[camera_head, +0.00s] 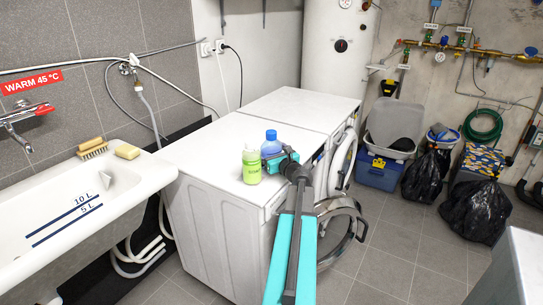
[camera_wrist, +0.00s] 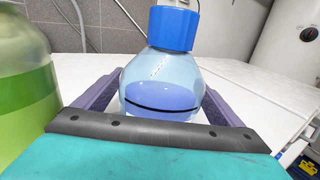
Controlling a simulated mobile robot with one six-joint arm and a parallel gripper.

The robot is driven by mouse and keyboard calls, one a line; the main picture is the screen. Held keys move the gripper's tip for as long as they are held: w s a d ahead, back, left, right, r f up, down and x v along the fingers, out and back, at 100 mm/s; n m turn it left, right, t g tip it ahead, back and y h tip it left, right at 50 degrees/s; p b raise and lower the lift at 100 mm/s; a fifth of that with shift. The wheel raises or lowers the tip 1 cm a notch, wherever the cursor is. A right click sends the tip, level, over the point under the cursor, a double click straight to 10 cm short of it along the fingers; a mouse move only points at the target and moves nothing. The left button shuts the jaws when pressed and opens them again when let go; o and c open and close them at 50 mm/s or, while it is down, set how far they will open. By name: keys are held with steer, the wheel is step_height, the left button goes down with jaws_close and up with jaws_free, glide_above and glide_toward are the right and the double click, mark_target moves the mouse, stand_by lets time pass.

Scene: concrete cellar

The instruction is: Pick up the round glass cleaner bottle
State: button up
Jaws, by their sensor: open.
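The round glass cleaner bottle (camera_wrist: 162,90) is clear with blue liquid, a dark line around it and a blue cap. It stands upright on the white washing machine top, and it also shows in the head view (camera_head: 270,147), partly hidden by my gripper. My gripper (camera_head: 273,163) is open. In the wrist view its two dark fingers (camera_wrist: 158,92) lie on either side of the bottle's body, and the lower part of the bottle is hidden behind the gripper's front edge. I cannot tell whether either finger touches it.
A green bottle (camera_head: 251,166) stands close left of the blue one and fills the left edge of the wrist view (camera_wrist: 25,105). The washing machine top (camera_head: 215,150) is otherwise clear. A sink (camera_head: 70,215) with a brush (camera_head: 92,149) and sponge (camera_head: 127,152) is left.

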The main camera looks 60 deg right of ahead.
steer(key=c, duration=1.4)
steer(key=shift+r, duration=0.1)
step_height(320, 180, up, 10)
stand_by(0.3)
